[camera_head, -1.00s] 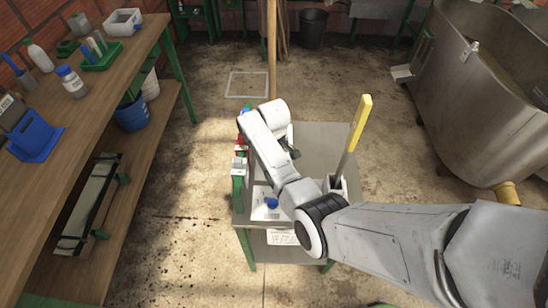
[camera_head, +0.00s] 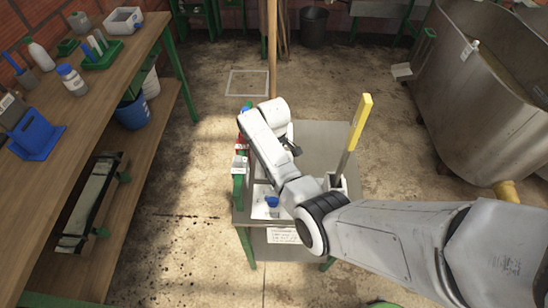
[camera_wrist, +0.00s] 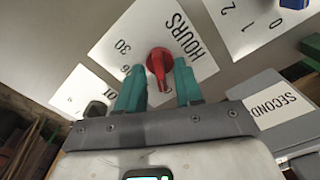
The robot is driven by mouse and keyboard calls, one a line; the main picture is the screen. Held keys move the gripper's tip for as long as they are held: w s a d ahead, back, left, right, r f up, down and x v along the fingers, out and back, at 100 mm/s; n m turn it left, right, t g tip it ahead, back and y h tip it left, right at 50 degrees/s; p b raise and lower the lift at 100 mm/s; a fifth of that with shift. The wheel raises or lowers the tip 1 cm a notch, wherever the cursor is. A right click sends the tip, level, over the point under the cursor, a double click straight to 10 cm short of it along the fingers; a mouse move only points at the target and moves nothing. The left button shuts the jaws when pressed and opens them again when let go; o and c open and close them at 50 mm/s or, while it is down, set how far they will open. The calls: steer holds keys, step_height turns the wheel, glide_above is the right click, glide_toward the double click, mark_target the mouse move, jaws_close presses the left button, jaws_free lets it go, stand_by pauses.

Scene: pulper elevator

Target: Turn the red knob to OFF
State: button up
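In the wrist view, the red knob (camera_wrist: 160,63) sits on a white plate marked HOURS (camera_wrist: 120,28), with 30 and another partly hidden number beside it. Its narrow pointer end points down in the picture. My gripper (camera_wrist: 158,80) has teal fingers apart, one on each side of the knob's lower part, with gaps visible. I cannot tell how far the tips are from the plate. An OFF mark is not readable. In the head view, my arm and gripper cover most of the panel, and the red knob cannot be made out with certainty.
A blue knob (camera_head: 272,202) is on the panel's near left; a blue part also shows in the wrist view (camera_wrist: 293,4), by a 0-1-2 plate. A lever with a yellow handle (camera_head: 361,122) stands right of my arm. A wooden bench (camera_head: 125,75) is left, a steel tub (camera_head: 480,110) right.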

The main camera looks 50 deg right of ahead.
step_height(320, 180, up, 11)
stand_by(0.7)
steer(key=shift+f, duration=0.15)
stand_by(0.3)
steer(key=s+a+m, duration=0.1)
steer(key=s+a, duration=0.4)
steer(key=s, duration=0.4)
steer(key=s+a+f, duration=0.1)
steer(key=s+a, duration=0.4)
steer(key=s, duration=0.3)
steer(key=s+a+f+m+t, duration=0.1)
steer(key=s+a, duration=0.4)
steer(key=s, duration=0.4)
steer(key=shift+s+f+m, duration=0.25)
steer(key=shift+s+m, duration=0.05)
